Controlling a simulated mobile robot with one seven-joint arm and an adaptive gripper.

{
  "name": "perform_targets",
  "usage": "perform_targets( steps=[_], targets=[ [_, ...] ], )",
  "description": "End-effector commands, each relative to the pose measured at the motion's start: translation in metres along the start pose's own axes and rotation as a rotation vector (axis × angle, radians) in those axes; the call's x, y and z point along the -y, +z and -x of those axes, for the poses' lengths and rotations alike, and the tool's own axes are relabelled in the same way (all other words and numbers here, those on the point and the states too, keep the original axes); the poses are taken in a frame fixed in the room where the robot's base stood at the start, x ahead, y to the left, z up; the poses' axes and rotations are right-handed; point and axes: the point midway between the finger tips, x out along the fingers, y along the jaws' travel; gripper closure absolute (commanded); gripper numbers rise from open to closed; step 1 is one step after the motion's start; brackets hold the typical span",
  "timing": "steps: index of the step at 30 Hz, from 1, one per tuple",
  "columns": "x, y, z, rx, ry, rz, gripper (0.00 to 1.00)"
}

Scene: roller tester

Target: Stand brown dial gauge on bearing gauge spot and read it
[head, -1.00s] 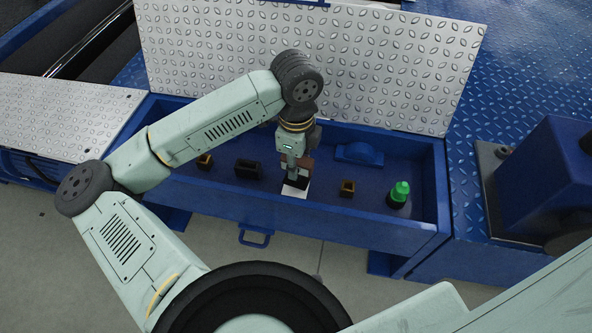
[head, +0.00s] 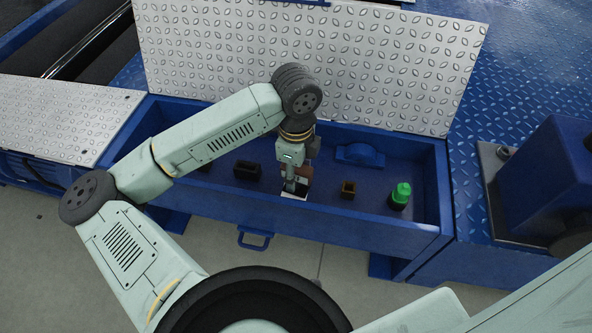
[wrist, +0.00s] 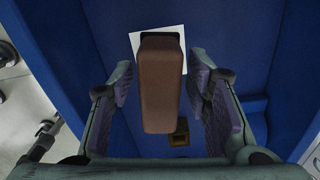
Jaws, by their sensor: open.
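The brown dial gauge (wrist: 162,85) stands between the fingers of my gripper (wrist: 160,72) in the wrist view. Gaps show on both sides of it, so the open jaws are around it and not clamped. In the head view the brown gauge (head: 304,172) is partly hidden behind my gripper (head: 297,183). A white square patch (head: 291,196) lies under it in the blue trough; the patch also shows beside the gauge's far end in the wrist view (wrist: 136,40). A blue bearing housing (head: 358,154) sits behind and to the right. The dial face is not visible.
In the blue trough (head: 385,228) are a black open box (head: 247,170), a small brown open holder (head: 348,190) and a green-capped item (head: 400,195). A raised tread-plate lid (head: 400,70) stands behind. The trough's walls surround the gripper.

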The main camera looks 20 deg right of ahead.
Motion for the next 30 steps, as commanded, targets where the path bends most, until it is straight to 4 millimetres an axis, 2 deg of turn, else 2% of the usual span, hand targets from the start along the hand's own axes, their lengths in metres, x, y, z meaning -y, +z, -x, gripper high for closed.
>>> perform_targets(
  steps=[8,11,21,25,30],
  targets=[
    [0.000,0.000,0.007,0.000,0.000,0.000,0.56],
    [0.001,0.001,0.021,0.004,-0.003,0.000,0.56],
    [0.001,0.001,0.094,0.004,-0.002,0.000,0.56],
    [0.000,0.000,0.113,0.002,-0.001,0.000,0.56],
    [0.000,0.000,0.123,0.001,0.000,0.000,0.56]
  ],
)
